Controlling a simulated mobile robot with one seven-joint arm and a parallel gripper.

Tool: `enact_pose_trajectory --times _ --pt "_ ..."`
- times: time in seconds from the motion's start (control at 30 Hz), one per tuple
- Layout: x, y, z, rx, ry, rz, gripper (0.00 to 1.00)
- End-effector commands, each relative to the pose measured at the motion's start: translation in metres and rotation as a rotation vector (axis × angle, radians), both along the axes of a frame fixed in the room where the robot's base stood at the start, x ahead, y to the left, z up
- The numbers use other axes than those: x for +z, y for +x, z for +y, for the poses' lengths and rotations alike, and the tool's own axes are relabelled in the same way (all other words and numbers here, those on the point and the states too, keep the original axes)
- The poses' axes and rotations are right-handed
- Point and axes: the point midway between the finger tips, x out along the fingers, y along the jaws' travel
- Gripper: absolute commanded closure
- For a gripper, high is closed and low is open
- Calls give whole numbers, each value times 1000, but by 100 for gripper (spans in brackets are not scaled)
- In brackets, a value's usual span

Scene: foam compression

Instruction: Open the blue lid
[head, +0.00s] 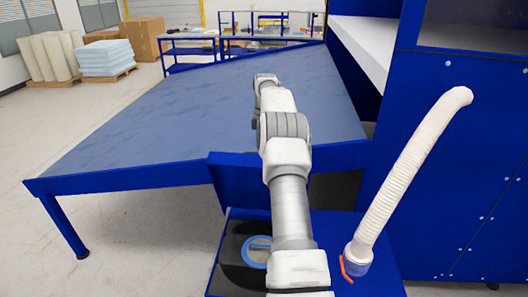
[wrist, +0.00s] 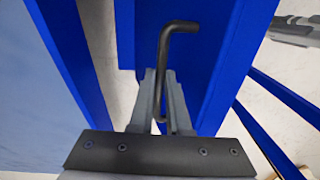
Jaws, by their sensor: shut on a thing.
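The blue lid (head: 236,180) appears raised at the far edge of a blue box in the head view, partly behind my arm. The box's dark top shows in front of it. In the wrist view, a blue panel (wrist: 215,60), which looks like the lid, carries a bent black handle (wrist: 178,26). My gripper (wrist: 161,76) is shut on this handle, with its fingers on either side of the rod. In the head view my gripper cannot be made out; my arm reaches up over the box and table. The lid's exact angle is unclear.
A large blue-framed table (head: 200,125) with a bare grey top lies beyond the box. A white ribbed hose (head: 415,165) rises from the box's right side beside a tall blue cabinet (head: 475,140). A blue ring (head: 257,251) lies in the dark opening. Open floor lies left.

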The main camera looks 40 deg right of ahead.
Motion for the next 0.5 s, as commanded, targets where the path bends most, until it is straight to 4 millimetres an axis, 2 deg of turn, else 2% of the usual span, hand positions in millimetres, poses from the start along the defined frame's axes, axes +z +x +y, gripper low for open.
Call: enact_pose_trajectory --times 0.03,0.33,0.37,0.5 --pt "-8 -2 -1 -2 2 11 100" --pt "-8 -3 -1 -2 3 12 100" --pt "-8 -3 -1 -2 3 12 84" --pt "-7 -2 -1 -1 2 9 58"
